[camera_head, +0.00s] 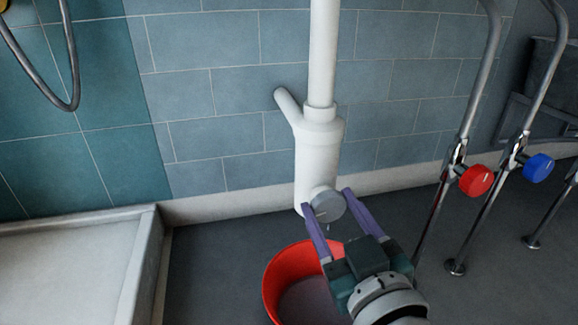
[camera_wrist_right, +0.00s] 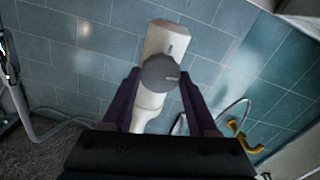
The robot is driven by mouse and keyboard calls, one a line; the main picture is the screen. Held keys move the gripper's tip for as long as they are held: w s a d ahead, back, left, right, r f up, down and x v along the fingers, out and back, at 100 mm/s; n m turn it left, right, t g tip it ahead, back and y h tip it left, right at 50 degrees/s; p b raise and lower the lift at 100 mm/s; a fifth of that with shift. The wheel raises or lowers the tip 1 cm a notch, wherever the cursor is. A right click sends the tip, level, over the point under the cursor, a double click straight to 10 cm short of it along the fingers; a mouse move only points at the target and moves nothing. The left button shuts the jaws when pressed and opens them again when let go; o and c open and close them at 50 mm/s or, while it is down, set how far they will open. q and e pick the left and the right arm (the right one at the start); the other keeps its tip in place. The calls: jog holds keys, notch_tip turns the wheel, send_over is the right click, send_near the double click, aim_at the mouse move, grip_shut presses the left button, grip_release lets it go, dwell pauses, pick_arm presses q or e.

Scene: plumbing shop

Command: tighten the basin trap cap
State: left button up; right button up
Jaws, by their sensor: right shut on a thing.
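The basin trap is a white bottle-shaped body (camera_head: 317,157) hanging on a white vertical pipe in front of the tiled wall. Its grey round cap (camera_head: 328,206) is at the lower front of the body. My right gripper (camera_head: 328,202) has its two purple fingers on either side of the cap and is shut on it. In the right wrist view the cap (camera_wrist_right: 159,73) lies between the fingers (camera_wrist_right: 160,90), with the white trap body (camera_wrist_right: 165,40) behind it. A small mark line shows on the cap. My left gripper is not in view.
A red bucket (camera_head: 283,272) stands on the dark floor below the trap, partly hidden by my right gripper. Metal pipes with a red valve knob (camera_head: 476,180) and a blue valve knob (camera_head: 538,168) stand at the right. A pale shower tray (camera_head: 75,262) is at the left.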

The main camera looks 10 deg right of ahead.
jog(key=shift+m, duration=0.3)
jog(key=m, duration=0.8)
jog(key=shift+d+f+m, duration=0.1)
jog(key=shift+d+m, duration=0.05)
jog(key=shift+m, duration=0.15)
jog(key=m, duration=0.4)
jog(key=shift+d, duration=0.1)
jog(key=m, duration=0.5)
jog(key=shift+f, duration=0.1)
jog(key=o, duration=1.3)
jog(key=shift+o, duration=0.2)
